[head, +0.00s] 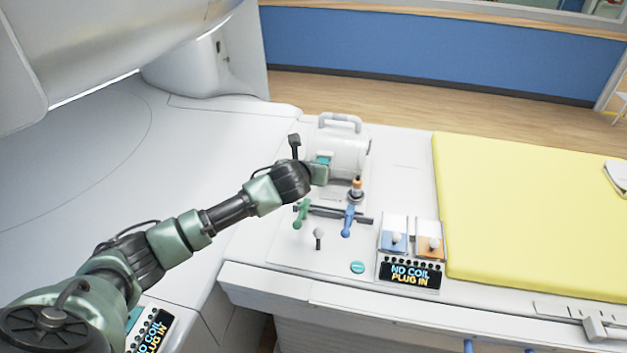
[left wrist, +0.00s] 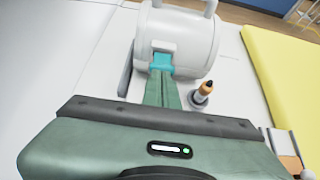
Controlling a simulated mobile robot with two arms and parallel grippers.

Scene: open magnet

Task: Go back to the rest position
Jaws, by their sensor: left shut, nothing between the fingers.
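My left arm reaches in from the left in the head view, and its gripper (head: 321,171) is at the near side of a white cylindrical device with a handle (head: 350,150). In the left wrist view the green fingers (left wrist: 162,78) are together and empty. Their tips are right at a teal tab (left wrist: 162,60) on the front of the white cylinder (left wrist: 192,40); I cannot tell whether they touch it. My right gripper is in neither view.
Beside the cylinder stands an orange-topped plug (head: 356,188). Green (head: 301,213) and blue (head: 348,221) levers and a "NO COIL PLUG IN" display (head: 409,275) are nearer. A yellow pad (head: 530,210) lies right. The large scanner housing (head: 120,45) is at upper left.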

